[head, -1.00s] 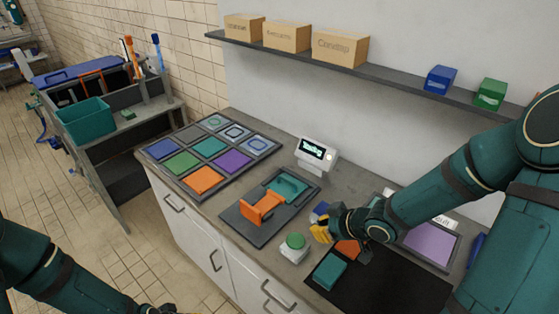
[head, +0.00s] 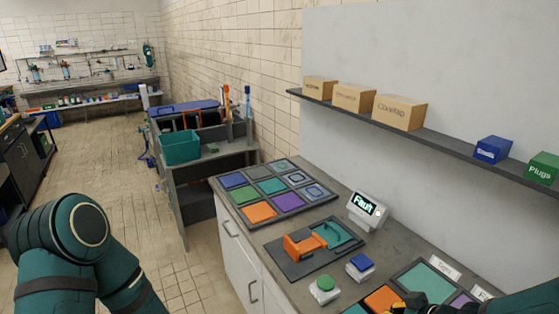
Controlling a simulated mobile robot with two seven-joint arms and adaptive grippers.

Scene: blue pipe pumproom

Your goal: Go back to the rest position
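My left arm (head: 70,240) stands bent at the lower left, and its gripper is out of view. My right arm (head: 530,300) comes in at the lower right corner. The tip of my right gripper (head: 408,303) shows at the bottom edge, near an orange tile (head: 383,298). Most of this gripper is cut off, so I cannot tell its opening or whether it holds anything.
The counter holds a grid of coloured tiles (head: 220,183), a fixture with an orange clamp (head: 305,244), a display reading "Fault" (head: 364,208), a green button (head: 325,285) and a blue button (head: 361,262). Boxes line the wall shelf (head: 450,133). The left floor (head: 100,150) is clear.

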